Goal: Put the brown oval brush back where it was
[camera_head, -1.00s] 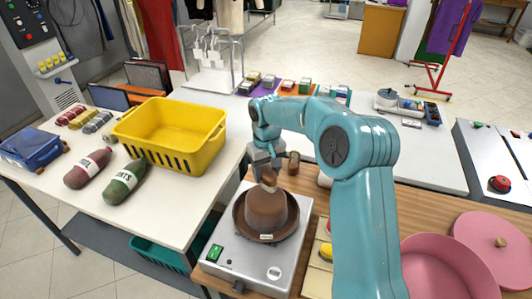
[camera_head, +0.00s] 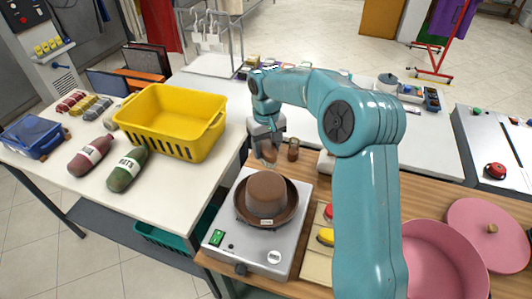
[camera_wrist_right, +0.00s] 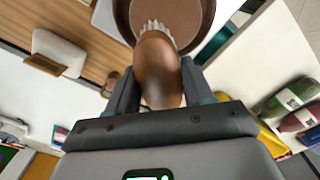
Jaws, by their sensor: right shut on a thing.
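My right gripper (camera_head: 268,152) is shut on the brown oval brush (camera_wrist_right: 158,70), whose pale bristles show at its far end in the right wrist view. In the head view the brush (camera_head: 270,158) hangs in the jaws just behind the brown hat (camera_head: 266,195). The hat sits on a grey machine (camera_head: 222,262) with a green switch. In the wrist view the hat (camera_wrist_right: 200,12) lies beyond the bristles; I cannot tell whether they touch. My left gripper is not in view.
A small brown upright object (camera_head: 293,150) stands on the wooden counter (camera_head: 318,180) right of the gripper. A yellow basket (camera_head: 170,125) and bottles (camera_head: 128,170) are on the white table at left. A pink tub (camera_head: 440,265) stands at right. Red and yellow buttons lie beside the machine.

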